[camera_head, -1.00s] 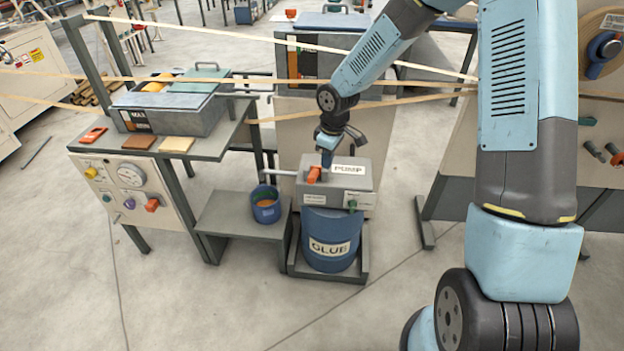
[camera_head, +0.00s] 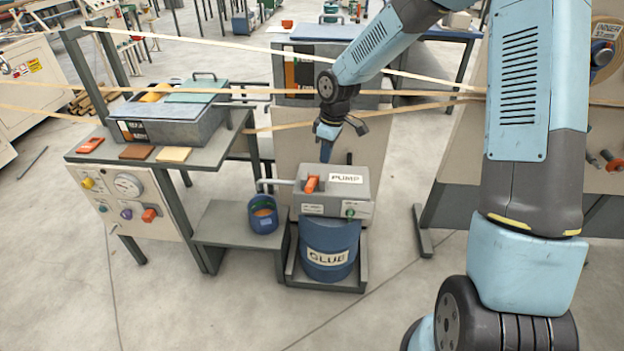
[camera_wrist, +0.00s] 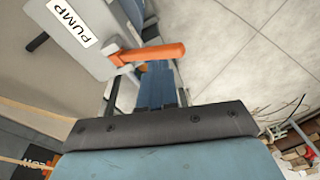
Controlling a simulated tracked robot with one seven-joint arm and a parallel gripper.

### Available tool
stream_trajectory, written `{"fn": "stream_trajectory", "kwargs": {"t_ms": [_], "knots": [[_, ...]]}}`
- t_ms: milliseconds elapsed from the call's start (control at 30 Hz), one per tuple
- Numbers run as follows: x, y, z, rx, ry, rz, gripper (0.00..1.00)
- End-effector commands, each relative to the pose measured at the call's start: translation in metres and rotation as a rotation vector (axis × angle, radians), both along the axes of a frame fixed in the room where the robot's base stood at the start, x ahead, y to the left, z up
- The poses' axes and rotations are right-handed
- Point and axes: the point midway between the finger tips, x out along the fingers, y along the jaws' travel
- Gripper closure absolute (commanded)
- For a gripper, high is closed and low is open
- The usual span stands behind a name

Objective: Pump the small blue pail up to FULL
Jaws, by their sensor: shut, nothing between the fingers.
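The grey PUMP box (camera_head: 333,203) sits on the blue GLUE drum (camera_head: 325,240). Its spout pipe (camera_head: 275,182) reaches left, over the pail. An orange lever (camera_head: 311,184) sticks up from the box; it also shows in the wrist view (camera_wrist: 155,53), running across just beyond my fingertips. My gripper (camera_head: 324,158) is shut and empty, a little above and beside the lever. In the wrist view my blue fingers (camera_wrist: 157,70) are together. The pail's fill mark cannot be read.
A grey bench (camera_head: 222,150) at left carries a trough and several coloured blocks. A panel with a gauge (camera_head: 127,184) and knobs hangs below it. The floor in front is clear.

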Motion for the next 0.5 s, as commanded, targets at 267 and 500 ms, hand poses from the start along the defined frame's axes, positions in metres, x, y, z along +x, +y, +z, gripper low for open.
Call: {"fn": "stream_trajectory", "kwargs": {"t_ms": [267, 500], "knots": [[0.037, 0.001, 0.016, 0.112, 0.077, 0.164, 1.00], [0.056, 0.003, 0.028, 0.202, 0.103, 0.270, 1.00]]}}
